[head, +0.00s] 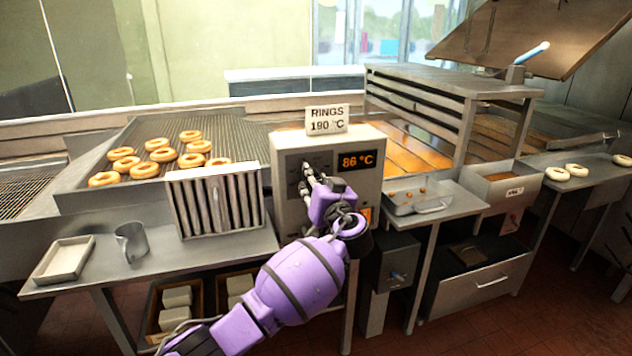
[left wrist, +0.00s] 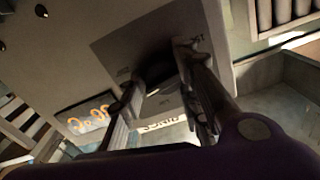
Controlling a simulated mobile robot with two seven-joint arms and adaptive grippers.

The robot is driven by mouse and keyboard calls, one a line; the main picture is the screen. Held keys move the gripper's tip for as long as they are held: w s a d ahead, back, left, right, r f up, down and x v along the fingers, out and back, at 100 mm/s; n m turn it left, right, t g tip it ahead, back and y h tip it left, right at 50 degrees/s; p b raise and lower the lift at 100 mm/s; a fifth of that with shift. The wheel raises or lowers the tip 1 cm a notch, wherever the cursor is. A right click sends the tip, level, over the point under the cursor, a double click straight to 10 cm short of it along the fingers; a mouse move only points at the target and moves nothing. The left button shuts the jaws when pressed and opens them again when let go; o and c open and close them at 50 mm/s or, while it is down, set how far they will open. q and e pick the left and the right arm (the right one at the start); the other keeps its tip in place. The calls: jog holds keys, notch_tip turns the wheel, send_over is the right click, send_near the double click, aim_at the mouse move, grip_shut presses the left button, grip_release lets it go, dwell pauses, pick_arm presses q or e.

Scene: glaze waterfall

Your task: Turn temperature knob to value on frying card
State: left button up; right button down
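The frying card (head: 326,118) stands on top of the grey control box (head: 350,147) and reads "RINGS 190 °C". The box's orange display (head: 357,160) reads "86 °C"; it also shows upside down in the left wrist view (left wrist: 90,119). The temperature knob (left wrist: 158,72) is dark and sits on a darker panel, mostly hidden by my fingers in the head view. My left gripper (head: 315,174) is at the panel, its fingers on either side of the knob in the left wrist view (left wrist: 158,78). I cannot tell whether they touch it. My right gripper is not in view.
A ribbed metal rack (head: 216,202) stands close left of the box. Behind it, ring doughnuts lie on a mesh (head: 180,140). A metal tray (head: 418,202) is at the box's right. A white tray (head: 63,259) and a metal jug (head: 131,243) stand on the left shelf.

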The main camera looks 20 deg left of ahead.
pick_arm(q)
jog(key=shift+d, duration=0.15)
jog(key=shift+c, duration=0.9)
jog(key=shift+f, duration=0.1)
jog(key=shift+d+f+n+b, duration=0.15)
jog(key=shift+f+n+b, duration=0.1)
jog(key=shift+n+b, duration=0.7)
jog(key=shift+r+b, duration=0.15)
jog(key=shift+b, duration=0.15)
jog(key=shift+r, duration=0.3)
jog(key=o, duration=1)
jog(key=shift+w, duration=0.15)
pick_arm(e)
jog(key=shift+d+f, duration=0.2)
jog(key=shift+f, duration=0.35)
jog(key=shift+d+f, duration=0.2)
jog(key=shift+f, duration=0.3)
